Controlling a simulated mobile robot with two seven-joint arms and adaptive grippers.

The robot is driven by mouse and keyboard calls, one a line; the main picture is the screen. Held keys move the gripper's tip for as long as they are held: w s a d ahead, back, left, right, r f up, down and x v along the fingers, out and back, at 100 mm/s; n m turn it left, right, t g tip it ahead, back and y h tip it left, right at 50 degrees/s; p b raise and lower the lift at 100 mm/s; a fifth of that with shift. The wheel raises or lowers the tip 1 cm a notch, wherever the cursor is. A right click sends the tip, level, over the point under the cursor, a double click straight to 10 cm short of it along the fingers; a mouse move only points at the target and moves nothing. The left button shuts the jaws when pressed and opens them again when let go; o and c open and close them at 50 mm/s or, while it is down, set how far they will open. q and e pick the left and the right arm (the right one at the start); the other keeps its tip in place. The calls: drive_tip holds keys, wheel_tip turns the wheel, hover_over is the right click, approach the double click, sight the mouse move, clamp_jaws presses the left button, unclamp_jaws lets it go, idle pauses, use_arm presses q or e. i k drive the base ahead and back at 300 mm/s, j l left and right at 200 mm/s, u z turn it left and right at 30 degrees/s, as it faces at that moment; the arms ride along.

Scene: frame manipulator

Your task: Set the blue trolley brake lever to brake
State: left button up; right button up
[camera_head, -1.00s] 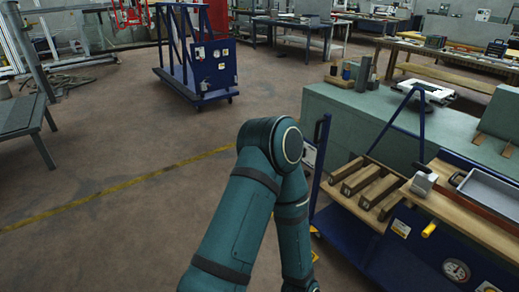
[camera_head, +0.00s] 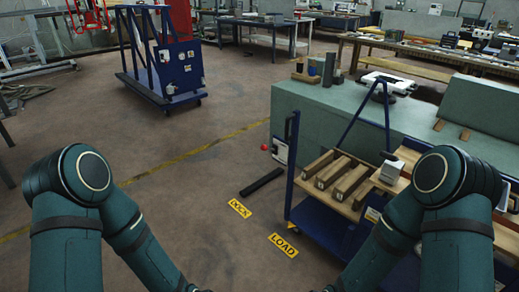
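A blue trolley (camera_head: 318,213) stands at right beside a green bench, with an upright post at its left end and wooden beams on top. A red knob (camera_head: 264,147) shows left of the post by a white plate (camera_head: 279,150); I cannot tell whether it is the brake lever or how it is set. A second blue trolley (camera_head: 178,70), with a tall frame and small fittings on its end panel, stands farther back at left. My two arms come in from the lower left and lower right; both grippers are out of view below the picture.
A dark bar (camera_head: 262,182) lies on the floor near a yellow LOCK sign (camera_head: 239,208) and a yellow LOAD sign (camera_head: 283,244). The green bench (camera_head: 310,110) is behind the right trolley. Open floor with a yellow line lies at centre left.

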sight(264, 148)
drive_tip(key=i+l+u, duration=0.2)
drive_tip(key=i, duration=0.35)
drive_tip(key=i+u, duration=0.15)
drive_tip(key=i, duration=0.4)
drive_tip(key=i+l+u, duration=0.2)
drive_tip(key=i, duration=0.3)
drive_tip(key=i+l+u, duration=0.15)
drive_tip(key=i+l, duration=0.25)
drive_tip(key=i, duration=0.1)
